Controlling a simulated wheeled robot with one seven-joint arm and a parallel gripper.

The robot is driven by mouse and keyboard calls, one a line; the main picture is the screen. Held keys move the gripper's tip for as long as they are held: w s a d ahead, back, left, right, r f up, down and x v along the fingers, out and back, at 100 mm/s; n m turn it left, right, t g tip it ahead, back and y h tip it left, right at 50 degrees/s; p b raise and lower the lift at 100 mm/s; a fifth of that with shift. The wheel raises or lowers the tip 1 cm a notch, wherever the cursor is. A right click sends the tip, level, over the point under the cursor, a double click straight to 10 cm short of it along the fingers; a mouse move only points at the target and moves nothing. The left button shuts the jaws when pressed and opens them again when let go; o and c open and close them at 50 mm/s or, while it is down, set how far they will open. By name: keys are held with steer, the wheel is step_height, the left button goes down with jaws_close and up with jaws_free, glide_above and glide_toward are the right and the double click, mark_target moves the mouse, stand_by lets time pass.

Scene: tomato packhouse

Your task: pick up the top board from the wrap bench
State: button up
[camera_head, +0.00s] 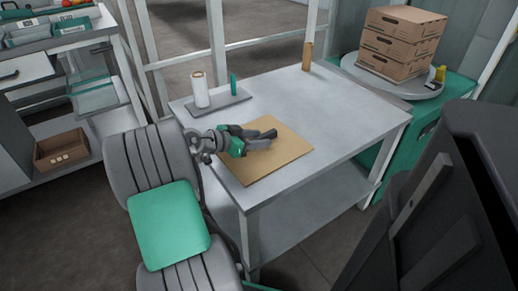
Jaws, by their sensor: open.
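A flat tan board (283,157) lies near the front left edge of the grey wrap bench (345,121). I cannot tell whether more boards lie under it. My gripper (272,138), with dark fingers and a green and grey body, is over the back left part of the board, fingers pointing right. It is open and nothing shows between its fingers. The gripper hides part of the board. I cannot tell whether the fingers touch it.
A grey tray (228,105) with a white roll (200,90) and a green upright item (233,84) stands behind the gripper. A brown upright piece (307,56) is at the far edge. Stacked cartons (398,45) sit on a round turntable (352,70). The bench's right half is clear.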

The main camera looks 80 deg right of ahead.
steer(key=shift+d, duration=0.1)
steer(key=shift+c, duration=0.4)
jaws_close()
